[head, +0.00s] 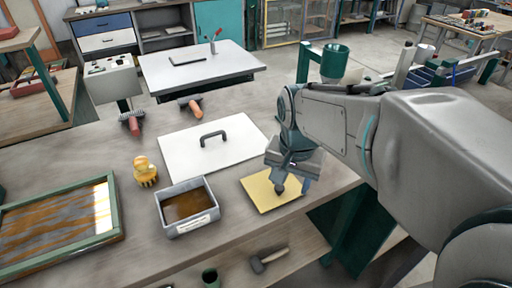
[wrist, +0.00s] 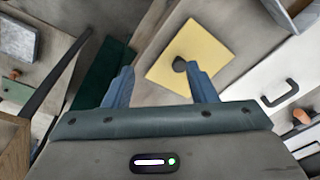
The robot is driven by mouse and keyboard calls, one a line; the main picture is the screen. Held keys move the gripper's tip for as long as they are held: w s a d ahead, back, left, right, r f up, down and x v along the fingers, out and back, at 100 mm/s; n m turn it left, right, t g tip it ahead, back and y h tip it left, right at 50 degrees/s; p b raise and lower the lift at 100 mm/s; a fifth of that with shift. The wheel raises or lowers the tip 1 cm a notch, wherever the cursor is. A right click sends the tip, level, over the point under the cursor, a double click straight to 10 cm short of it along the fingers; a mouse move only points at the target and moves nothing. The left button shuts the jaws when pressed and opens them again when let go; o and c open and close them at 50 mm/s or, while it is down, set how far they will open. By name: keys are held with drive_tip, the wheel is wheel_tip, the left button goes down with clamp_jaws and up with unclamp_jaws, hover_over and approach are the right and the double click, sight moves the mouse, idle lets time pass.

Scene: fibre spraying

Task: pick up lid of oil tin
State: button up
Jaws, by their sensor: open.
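The lid, a flat yellow square with a dark round knob, lies on the workbench at the right of the oil tin; it shows in the head view (head: 262,194) and in the wrist view (wrist: 187,49). The oil tin (head: 187,207) is an open grey box with brown liquid inside and a pale label on its front. My gripper (head: 288,178) is open and empty above the lid's right part. In the wrist view (wrist: 164,84) the knob appears just beyond the tip of the right finger, not centred between the fingers. The exact height gap is unclear.
A white panel with a black handle (head: 200,155) lies behind the lid. A yellow brush-like object (head: 145,171) and a green-framed tray (head: 118,222) are to the left. The workbench's front edge is close to the lid. A hammer (head: 268,260) lies below.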

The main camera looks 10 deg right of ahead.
drive_tip(key=w+r+m+g+p, duration=0.1)
drive_tip(key=w+r+m+p, duration=0.15)
drive_tip(key=w+m, duration=0.45)
drive_tip(key=m, duration=0.1)
hover_over(279, 187)
drive_tip(key=shift+g, duration=0.3)
wheel_tip(279, 187, down, 8)
drive_tip(key=shift+s, duration=0.15)
drive_tip(key=shift+f+p, duration=0.35)
drive_tip(key=shift+f, duration=2.2)
drive_tip(key=c, duration=1.1)
